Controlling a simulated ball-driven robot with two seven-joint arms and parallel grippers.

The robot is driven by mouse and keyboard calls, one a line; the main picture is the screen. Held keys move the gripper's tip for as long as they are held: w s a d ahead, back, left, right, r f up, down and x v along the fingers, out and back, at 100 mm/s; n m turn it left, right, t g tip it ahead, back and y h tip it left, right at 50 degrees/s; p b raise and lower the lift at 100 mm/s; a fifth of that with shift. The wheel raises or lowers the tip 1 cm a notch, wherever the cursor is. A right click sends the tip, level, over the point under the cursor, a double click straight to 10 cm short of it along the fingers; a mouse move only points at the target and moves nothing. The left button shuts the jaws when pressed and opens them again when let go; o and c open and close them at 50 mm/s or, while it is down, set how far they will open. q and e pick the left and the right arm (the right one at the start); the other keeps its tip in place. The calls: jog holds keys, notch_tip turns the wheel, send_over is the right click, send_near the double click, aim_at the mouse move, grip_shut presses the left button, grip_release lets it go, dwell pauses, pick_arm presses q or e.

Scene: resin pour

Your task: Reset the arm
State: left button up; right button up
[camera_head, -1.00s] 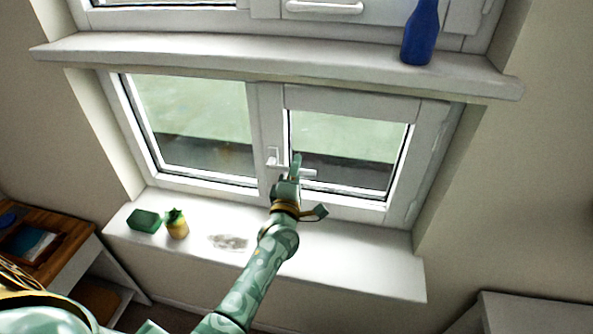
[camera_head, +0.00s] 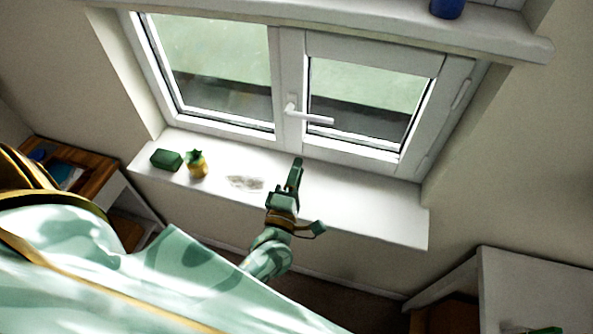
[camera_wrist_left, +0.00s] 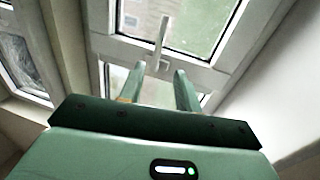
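My left gripper (camera_head: 295,168) is in front of the white windowsill, below the window handle and apart from it. In the left wrist view its two fingers (camera_wrist_left: 159,72) stand apart with nothing between them, so it is open and empty. The white window handle (camera_head: 312,117) lies roughly sideways on the frame of the shut right-hand sash; it also shows beyond the fingers in the left wrist view (camera_wrist_left: 163,35). My right gripper is not in view.
On the sill (camera_head: 375,208) are a green block (camera_head: 166,159), a yellow pineapple-like object (camera_head: 198,165) and a grey smudge (camera_head: 244,182). A blue bottle (camera_head: 447,8) stands on the upper ledge. A wooden-topped desk (camera_head: 100,185) is left, a white cabinet (camera_head: 530,285) right.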

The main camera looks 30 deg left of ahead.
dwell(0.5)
pick_arm(q)
jog(key=s+d+f+m+g+h+b, duration=0.2)
jog(key=s+f+m+g, duration=0.3)
jog(key=f, duration=0.6)
jog(key=s+d+f+m+g+h+b, duration=0.1)
jog(key=s+d+f+m+h+b, duration=0.15)
jog(key=f+m, duration=0.6)
jog(key=s+d+f+m+g+h+b, duration=0.2)
jog(key=s+f+m+g, duration=0.2)
jog(key=f, duration=1)
jog(key=s+a+f+m+g+y+b, duration=0.1)
jog(key=s+a+f+m+g+b, duration=0.2)
jog(key=s+f+b, duration=0.5)
jog(key=s+a+f+m+g+b, duration=0.4)
jog(key=s+f+b, duration=0.5)
jog(key=s+f, duration=1)
notch_tip(320, 180, down, 3)
jog(key=shift+a+r+g+y, duration=0.1)
jog(key=shift+a+g+y, duration=0.25)
jog(key=shift+a+g, duration=0.55)
jog(key=shift+s, duration=0.1)
